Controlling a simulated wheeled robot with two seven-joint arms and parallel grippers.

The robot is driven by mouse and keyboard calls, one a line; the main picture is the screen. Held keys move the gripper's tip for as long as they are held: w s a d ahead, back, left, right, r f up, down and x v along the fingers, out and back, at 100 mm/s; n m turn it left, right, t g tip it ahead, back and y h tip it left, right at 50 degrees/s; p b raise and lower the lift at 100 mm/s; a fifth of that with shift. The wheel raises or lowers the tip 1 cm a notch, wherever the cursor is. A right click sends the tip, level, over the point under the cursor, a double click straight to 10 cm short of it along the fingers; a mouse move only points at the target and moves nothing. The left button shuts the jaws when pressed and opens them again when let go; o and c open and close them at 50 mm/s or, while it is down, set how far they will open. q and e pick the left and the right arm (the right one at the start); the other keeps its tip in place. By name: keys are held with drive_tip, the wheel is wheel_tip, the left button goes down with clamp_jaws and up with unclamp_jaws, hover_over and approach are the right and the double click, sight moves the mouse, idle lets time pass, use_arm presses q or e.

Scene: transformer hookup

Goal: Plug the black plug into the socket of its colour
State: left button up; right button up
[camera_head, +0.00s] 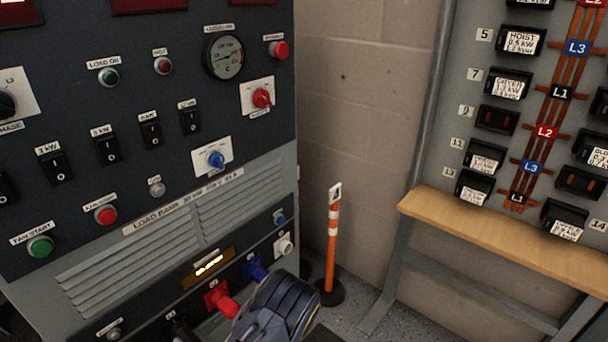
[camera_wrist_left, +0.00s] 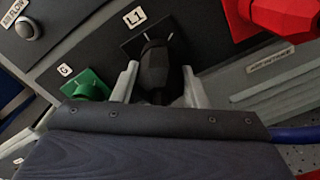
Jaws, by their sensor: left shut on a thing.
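The black plug (camera_wrist_left: 154,72) is in the left wrist view, at the black socket plate (camera_wrist_left: 133,46) marked L1. My left gripper (camera_wrist_left: 156,88) is shut on it, with one pale finger on each side. The plug's front lines up with the socket and appears to touch it; how deep it sits cannot be told. In the head view a dark piece at the L1 position (camera_head: 180,329) shows at the bottom edge, left of the red plug. My right gripper is not in view.
A red plug (camera_head: 222,303) and a blue plug (camera_head: 256,271) sit in their sockets on the load bank, close to my left wrist. A white socket (camera_head: 284,245) is above right. A green socket (camera_wrist_left: 86,85) is left of L1. An orange-white post (camera_head: 333,240) stands right.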

use_arm(q)
drive_tip(key=shift+w+a+r+y, duration=0.2)
drive_tip(key=shift+w+a+y, duration=0.05)
drive_tip(key=shift+a+y, duration=0.05)
drive_tip(key=shift+r+m+p, duration=0.1)
drive_tip(key=shift+m+p, duration=0.2)
drive_tip(key=shift+m, duration=0.1)
drive_tip(key=m+p, duration=0.1)
drive_tip(key=m, duration=0.2)
drive_tip(key=shift+m, duration=1)
drive_tip(key=o, duration=1.3)
drive_tip(key=shift+c, duration=0.2)
drive_tip(key=shift+s, duration=0.1)
